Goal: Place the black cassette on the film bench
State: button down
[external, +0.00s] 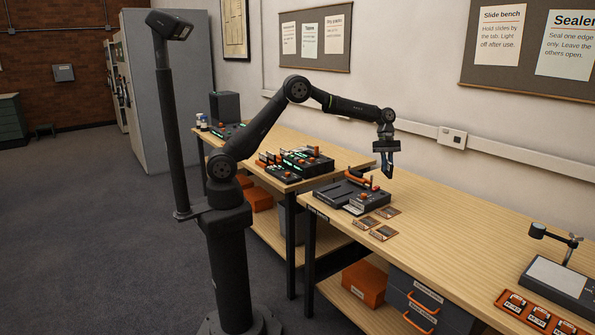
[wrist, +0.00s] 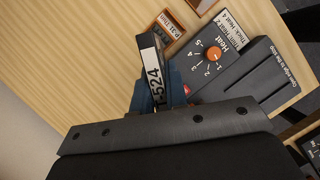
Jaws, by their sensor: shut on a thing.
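My gripper (external: 387,167) is above the nearer wooden bench, close to a black heat sealer (external: 370,199). In the wrist view, its blue fingers (wrist: 157,95) are shut on a dark, thin cassette (wrist: 154,66) with a white label along its edge reading about "T-524". The cassette stands out past the fingertips, over or beside the sealer; its height above the bench is hard to judge. In the external view the cassette is too small to make out clearly. I cannot read any sign naming the film bench; the nearer bench top (external: 440,215) lies below my gripper.
Several small framed cards (external: 383,232) lie before the sealer. A light box (external: 556,276) with a lamp and an orange tray (external: 540,314) with several dark pieces sit at right. The farther bench holds black units (external: 303,160) with green lights. The nearer bench's middle is clear.

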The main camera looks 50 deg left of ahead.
jog(key=s+d+n+t, duration=0.1)
jog(key=s+d+n, duration=0.15)
jog(key=d, duration=0.75)
jog(key=s+d+n+t, duration=0.1)
jog(key=s+d+n, duration=0.15)
jog(key=d, duration=0.75)
jog(key=shift+n+h, duration=0.3)
jog(key=shift+n, duration=0.1)
notch_tip(320, 180, down, 4)
jog(key=shift+f, duration=0.15)
jog(key=w+a+f, duration=0.1)
jog(key=w+f, duration=0.1)
jog(key=w, duration=0.1)
jog(key=w+a+f, duration=0.1)
jog(key=w+f, duration=0.1)
jog(key=w, duration=0.2)
jog(key=w+a+f, duration=0.2)
jog(key=w+f, duration=0.1)
jog(key=w, duration=0.1)
jog(key=shift+a, duration=0.1)
notch_tip(320, 180, down, 2)
jog(key=shift+s+f, duration=0.1)
jog(key=shift+f, duration=0.7)
